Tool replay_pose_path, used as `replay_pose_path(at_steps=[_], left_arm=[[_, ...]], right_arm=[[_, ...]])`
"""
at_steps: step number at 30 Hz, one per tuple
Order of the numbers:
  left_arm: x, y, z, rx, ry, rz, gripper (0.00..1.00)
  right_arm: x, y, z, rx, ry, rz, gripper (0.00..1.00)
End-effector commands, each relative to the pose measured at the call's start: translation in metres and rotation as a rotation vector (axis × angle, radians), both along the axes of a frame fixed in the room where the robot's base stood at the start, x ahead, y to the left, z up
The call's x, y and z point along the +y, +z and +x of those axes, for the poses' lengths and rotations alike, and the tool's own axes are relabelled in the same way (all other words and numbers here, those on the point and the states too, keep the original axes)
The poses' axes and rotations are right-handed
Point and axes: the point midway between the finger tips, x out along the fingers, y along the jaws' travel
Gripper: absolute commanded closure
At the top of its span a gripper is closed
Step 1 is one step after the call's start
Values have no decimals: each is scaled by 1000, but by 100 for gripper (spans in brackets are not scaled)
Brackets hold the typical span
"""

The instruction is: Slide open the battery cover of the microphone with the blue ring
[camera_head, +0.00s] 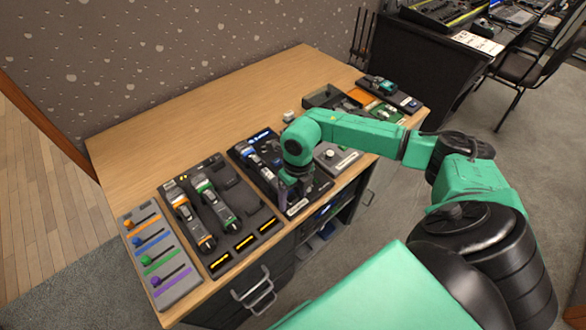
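A dark microphone with a blue band (251,153) lies on a black tray (240,148) near the middle of the table. My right arm and gripper hide its lower part, and I cannot make out its battery cover. My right gripper (297,190) points down over the front part of that tray, close to the microphone's lower end. Its fingers are small and dark against the tray, so I cannot tell whether they are open or touching anything. My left gripper is not in view.
A tray to the left holds microphones with orange (183,209) and green (205,187) rings. A panel of coloured sliders (160,258) lies at the table's left end. A grey box with a knob (335,157) and more devices (385,110) lie right. The table's back (200,115) is clear.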

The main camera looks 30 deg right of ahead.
Motion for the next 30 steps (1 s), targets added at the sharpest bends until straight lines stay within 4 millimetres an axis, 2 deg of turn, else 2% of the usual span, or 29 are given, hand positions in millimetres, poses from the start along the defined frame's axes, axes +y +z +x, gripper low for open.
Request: replay_pose_path(at_steps=[5,8,15,18,21,24,30], left_arm=[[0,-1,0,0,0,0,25],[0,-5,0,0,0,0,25],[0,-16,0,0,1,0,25],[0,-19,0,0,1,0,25],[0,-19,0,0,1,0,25],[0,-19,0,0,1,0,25],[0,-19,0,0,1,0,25]], right_arm=[[-1,6,1,-2,0,0,21],[-3,23,2,-4,0,-1,21],[-9,93,2,-7,0,0,21],[-10,119,2,-6,0,0,21],[-12,136,2,-2,0,0,21],[-13,144,2,-1,-1,-1,21],[-13,145,2,1,0,0,21]])
